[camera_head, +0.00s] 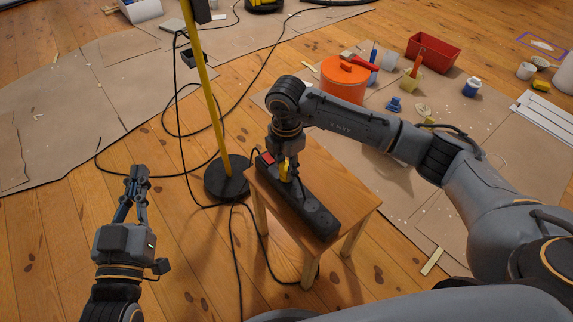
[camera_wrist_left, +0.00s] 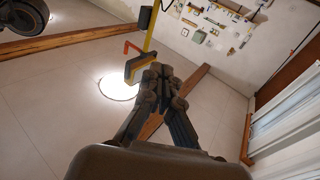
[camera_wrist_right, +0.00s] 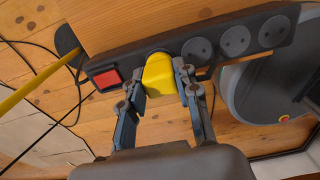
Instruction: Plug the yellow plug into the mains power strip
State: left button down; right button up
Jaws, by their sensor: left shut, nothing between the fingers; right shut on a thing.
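The black power strip (camera_head: 313,213) lies on a small wooden stool. In the right wrist view the strip (camera_wrist_right: 274,31) shows a row of round sockets and a red switch (camera_wrist_right: 107,79) at one end. My right gripper (camera_wrist_right: 160,85) is shut on the yellow plug (camera_wrist_right: 158,75), which is at the socket nearest the switch. The plug's face is hidden, so I cannot tell whether it is seated. In the head view my right gripper (camera_head: 289,171) is above the strip with the plug (camera_head: 284,170). My left gripper (camera_head: 137,172) is shut and empty, left of the stool.
The wooden stool (camera_head: 352,197) stands on a plank floor. A yellow pole on a round black base (camera_head: 227,180) stands just left of it, with black cables around. An orange bucket (camera_head: 343,82) and red tray (camera_head: 433,52) are behind.

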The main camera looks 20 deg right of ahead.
pick_arm(q)
jog(key=shift+d+r+t, duration=0.1)
jog(key=shift+r+t, duration=0.4)
jog(key=shift+r, duration=0.3)
pick_arm(e)
jog(key=shift+f, duration=0.4)
pick_arm(q)
jog(key=shift+s+r, duration=0.1)
pick_arm(e)
jog(key=o, duration=1.2)
jog(key=shift+c, duration=0.2)
pick_arm(q)
jog(key=shift+d+r, duration=0.1)
pick_arm(e)
jog(key=shift+r, duration=0.15)
notch_tip(320, 180, up, 12)
